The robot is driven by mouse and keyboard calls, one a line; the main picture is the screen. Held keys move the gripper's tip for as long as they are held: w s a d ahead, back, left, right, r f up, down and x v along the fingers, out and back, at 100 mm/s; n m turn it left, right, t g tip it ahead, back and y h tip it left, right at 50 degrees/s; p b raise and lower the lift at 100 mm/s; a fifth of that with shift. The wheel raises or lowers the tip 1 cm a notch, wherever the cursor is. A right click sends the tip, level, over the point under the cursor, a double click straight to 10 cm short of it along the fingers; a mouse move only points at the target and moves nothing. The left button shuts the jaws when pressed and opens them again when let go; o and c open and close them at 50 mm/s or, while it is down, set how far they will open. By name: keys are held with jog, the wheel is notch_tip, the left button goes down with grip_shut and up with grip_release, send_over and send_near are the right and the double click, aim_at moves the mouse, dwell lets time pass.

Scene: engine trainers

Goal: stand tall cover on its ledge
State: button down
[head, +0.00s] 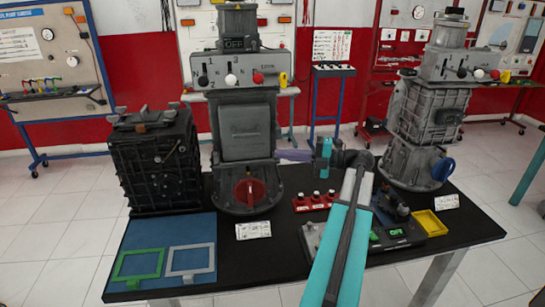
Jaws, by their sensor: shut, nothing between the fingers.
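The tall grey cover (249,127) appears to be the upright rectangular panel on the front of the middle grey engine trainer (235,75). Its ledge cannot be told apart at this size. My gripper (288,155) is at the end of my teal arm, pointing left beside the lower right side of that trainer. It is shut and holds nothing. A small gap or contact between its tips and the trainer cannot be told.
A blue mat (205,232) with a green frame (138,264) and a grey frame (191,260) lies front left. A black engine block (155,165) stands behind it. Red knobs (314,200), a yellow tray (430,223) and another grey trainer (430,110) are right.

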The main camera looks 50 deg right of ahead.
jog(key=shift+s+d, duration=0.35)
jog(key=shift+s, duration=0.3)
jog(key=c, duration=1.8)
grip_release()
jog(key=shift+o, duration=0.2)
jog(key=b, duration=0.5)
send_near(253, 131)
notch_tip(253, 131, down, 2)
jog(key=s+d, duration=0.2)
jog(key=s+r+b, duration=0.1)
jog(key=b, duration=0.2)
jog(key=shift+d+r, duration=0.1)
jog(key=shift+r, duration=0.05)
jog(key=shift+w, duration=0.15)
jog(key=shift+p+x, duration=1)
jog(key=shift+x, duration=5.8)
